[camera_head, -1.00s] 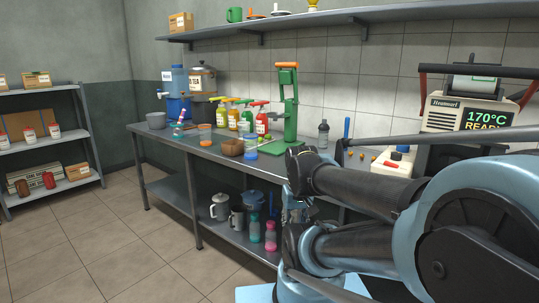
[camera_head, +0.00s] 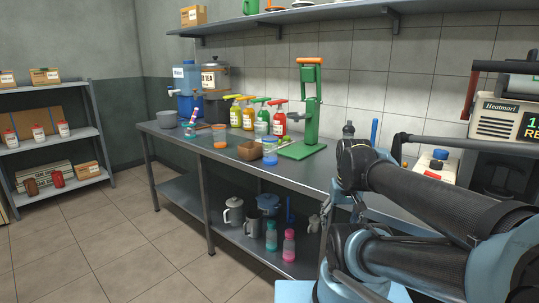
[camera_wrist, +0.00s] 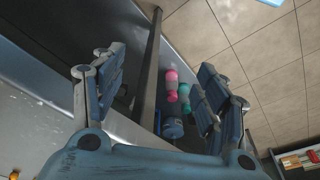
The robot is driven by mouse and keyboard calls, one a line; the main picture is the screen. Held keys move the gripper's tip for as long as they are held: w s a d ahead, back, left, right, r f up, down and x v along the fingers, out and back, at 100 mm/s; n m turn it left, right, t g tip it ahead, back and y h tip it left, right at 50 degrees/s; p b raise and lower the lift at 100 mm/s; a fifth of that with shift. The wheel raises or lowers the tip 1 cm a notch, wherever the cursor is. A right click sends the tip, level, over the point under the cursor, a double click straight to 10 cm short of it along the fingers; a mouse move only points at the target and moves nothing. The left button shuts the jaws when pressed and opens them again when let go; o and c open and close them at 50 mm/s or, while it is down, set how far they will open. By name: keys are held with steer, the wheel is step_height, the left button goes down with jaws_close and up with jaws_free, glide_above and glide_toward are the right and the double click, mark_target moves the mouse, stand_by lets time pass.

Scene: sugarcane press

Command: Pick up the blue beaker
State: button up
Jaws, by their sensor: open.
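The blue beaker (camera_head: 270,156) stands upright on the metal counter, beside a brown bowl (camera_head: 249,151) and left of the green press (camera_head: 310,110). My gripper (camera_wrist: 158,85) shows in the wrist view with its two fingers spread wide and nothing between them held. It points down past the counter edge toward the lower shelf. The beaker cannot be made out in the wrist view. In the head view my arm is at the right, well away from the beaker, and the fingers cannot be made out there.
An orange cup (camera_head: 219,136) and a teal cup (camera_head: 189,131) stand left of the beaker, with several spray bottles (camera_head: 262,121) behind. The lower shelf holds a pink bottle (camera_head: 289,246), also in the wrist view (camera_wrist: 172,80). The floor (camera_head: 120,235) at left is clear.

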steer(key=w+a+r+m+y, duration=0.1)
steer(key=w+a+r+m, duration=0.25)
steer(key=w+r, duration=0.6)
step_height(320, 180, up, 17)
steer(key=m+g+y, duration=0.2)
steer(key=m+g, duration=0.1)
steer(key=m, duration=1)
glide_above(268, 148)
steer(key=w+d, duration=0.4)
steer(key=d, duration=0.1)
steer(key=shift+w+a+x, duration=0.1)
steer(key=shift+w+x, duration=0.05)
steer(key=shift+x, duration=2.85)
steer(key=shift+w+a+x, duration=0.15)
steer(key=shift+x, duration=2.85)
steer(key=shift+w+a+x, duration=0.1)
steer(key=shift+x, duration=2.9)
steer(key=shift+r, duration=0.1)
steer(key=shift+c, duration=0.6)
steer(key=c, duration=0.8)
